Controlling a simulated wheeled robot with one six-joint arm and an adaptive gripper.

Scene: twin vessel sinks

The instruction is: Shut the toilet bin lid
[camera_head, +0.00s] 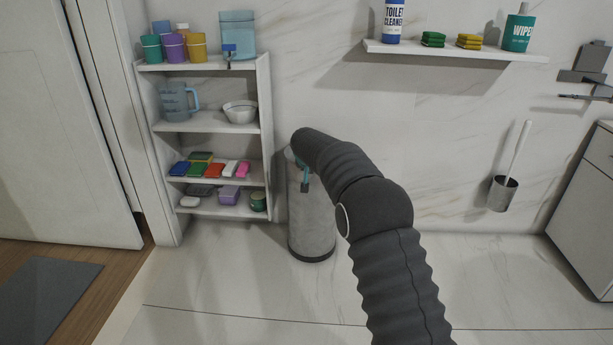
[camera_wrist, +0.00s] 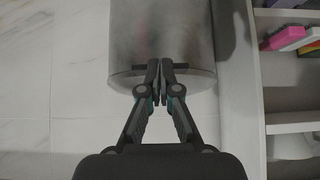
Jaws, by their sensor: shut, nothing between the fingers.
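The toilet bin (camera_head: 312,225) is a grey cylinder with a dark base, standing on the floor against the wall just right of the shelf unit. My arm hides most of its top, so I cannot tell how the lid stands. My gripper (camera_head: 304,187) hangs fingers-down in front of the upper part of the bin. In the wrist view the bin (camera_wrist: 160,35) fills the top middle. My gripper (camera_wrist: 160,64) is shut and empty there, its fingertips over the bin's curved edge, by a short dark strip. I cannot tell whether they touch it.
A toilet brush holder (camera_head: 502,194) hangs on the wall at the right. A wall shelf (camera_head: 455,52) is above. The tiled floor in front is clear.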

